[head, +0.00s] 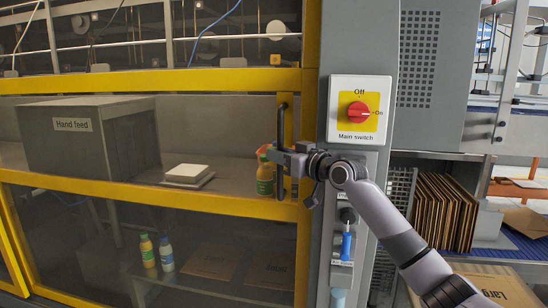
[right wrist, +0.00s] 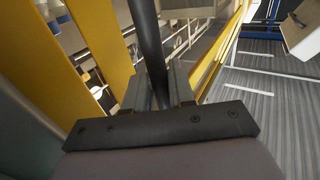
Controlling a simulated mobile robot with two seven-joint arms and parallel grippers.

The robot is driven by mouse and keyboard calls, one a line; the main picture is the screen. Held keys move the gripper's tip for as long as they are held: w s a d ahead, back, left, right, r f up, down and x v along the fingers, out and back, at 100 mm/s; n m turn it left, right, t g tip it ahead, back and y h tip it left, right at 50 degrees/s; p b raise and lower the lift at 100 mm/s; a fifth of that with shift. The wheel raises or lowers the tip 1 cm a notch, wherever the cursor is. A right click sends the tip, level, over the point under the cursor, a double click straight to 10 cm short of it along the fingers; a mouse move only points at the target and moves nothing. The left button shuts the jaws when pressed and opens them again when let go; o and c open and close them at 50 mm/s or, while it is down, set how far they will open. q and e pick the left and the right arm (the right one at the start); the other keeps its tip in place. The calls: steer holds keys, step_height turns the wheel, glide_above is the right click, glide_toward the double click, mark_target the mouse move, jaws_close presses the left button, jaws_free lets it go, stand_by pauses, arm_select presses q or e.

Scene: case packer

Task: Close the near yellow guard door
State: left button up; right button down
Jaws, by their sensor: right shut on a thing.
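The near yellow guard door (head: 150,190) fills the left and middle of the head view, a yellow frame with clear panels. Its right edge lies close to the grey post, and I cannot tell whether a gap is left. A dark vertical handle (head: 281,125) is on the door's right upright. My right gripper (head: 280,160) is shut on this handle, near its lower part. In the right wrist view the handle (right wrist: 152,45) passes between the fingers (right wrist: 158,92). My left gripper is not in view.
A main switch (head: 360,110) with a red knob is on the grey post right of the door. Behind the door are a Hand feed box (head: 85,135), a white block (head: 189,173) and several bottles (head: 265,178). Cardboard sheets (head: 445,215) stand at the right.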

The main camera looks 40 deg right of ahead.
steer(key=shift+d+f, duration=0.1)
steer(key=c, duration=1.1)
jaws_free()
steer(key=shift+s, duration=0.1)
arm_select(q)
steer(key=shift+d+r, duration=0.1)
arm_select(e)
steer(key=shift+s+d, duration=0.1)
